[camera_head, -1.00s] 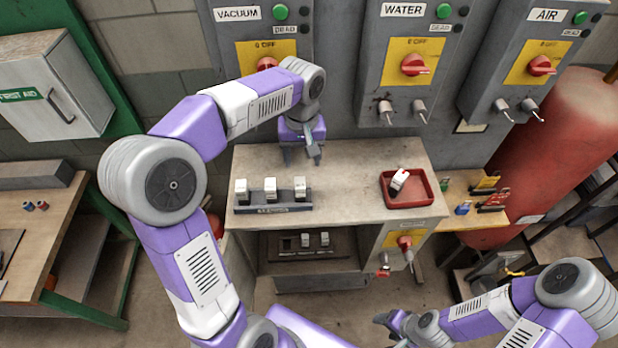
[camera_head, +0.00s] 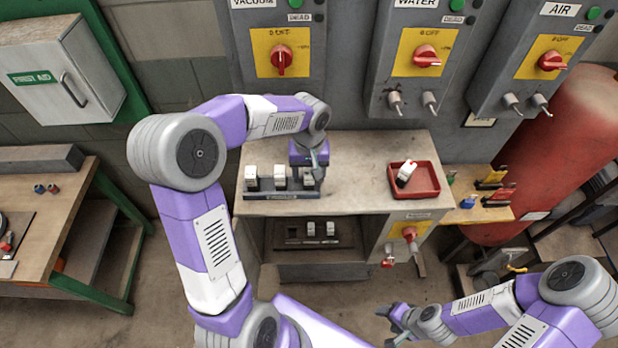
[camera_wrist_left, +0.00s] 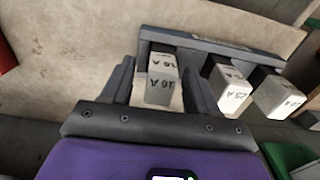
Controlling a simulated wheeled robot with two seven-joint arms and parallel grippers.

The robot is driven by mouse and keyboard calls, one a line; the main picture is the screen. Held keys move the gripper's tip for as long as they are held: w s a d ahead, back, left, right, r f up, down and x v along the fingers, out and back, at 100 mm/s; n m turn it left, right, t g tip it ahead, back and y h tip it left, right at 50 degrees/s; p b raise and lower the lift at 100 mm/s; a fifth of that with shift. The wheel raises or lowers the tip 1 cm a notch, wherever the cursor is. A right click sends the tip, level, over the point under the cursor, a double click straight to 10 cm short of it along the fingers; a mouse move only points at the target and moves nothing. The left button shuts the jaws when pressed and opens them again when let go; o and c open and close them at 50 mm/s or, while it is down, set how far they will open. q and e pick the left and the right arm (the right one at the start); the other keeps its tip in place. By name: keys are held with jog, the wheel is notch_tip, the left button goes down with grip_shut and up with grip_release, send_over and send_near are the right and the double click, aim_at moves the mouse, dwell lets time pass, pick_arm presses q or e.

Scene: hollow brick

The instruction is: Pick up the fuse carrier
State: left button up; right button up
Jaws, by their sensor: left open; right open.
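White fuse carriers with black bases stand in a dark rack (camera_head: 265,196) on the bench top: a left one (camera_head: 251,175), a middle one (camera_head: 280,177) and a right one (camera_head: 308,178). My left gripper (camera_head: 312,172) is over the right end of the rack. In the left wrist view its open fingers (camera_wrist_left: 158,92) stand on either side of the carrier marked 16 A (camera_wrist_left: 160,82), without clear contact. A carrier marked 25 A (camera_wrist_left: 229,87) and another (camera_wrist_left: 280,97) stand beside it. My right gripper (camera_head: 394,318) is open and empty, low at the right.
A red tray (camera_head: 428,193) on the bench holds a further white carrier (camera_head: 405,172). A lower shelf has another dark rack (camera_head: 290,240) with two white pieces. Control boxes stand along the wall behind. The bench between rack and tray is clear.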

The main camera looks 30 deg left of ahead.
pick_arm(q)
jog(key=c, duration=1.1)
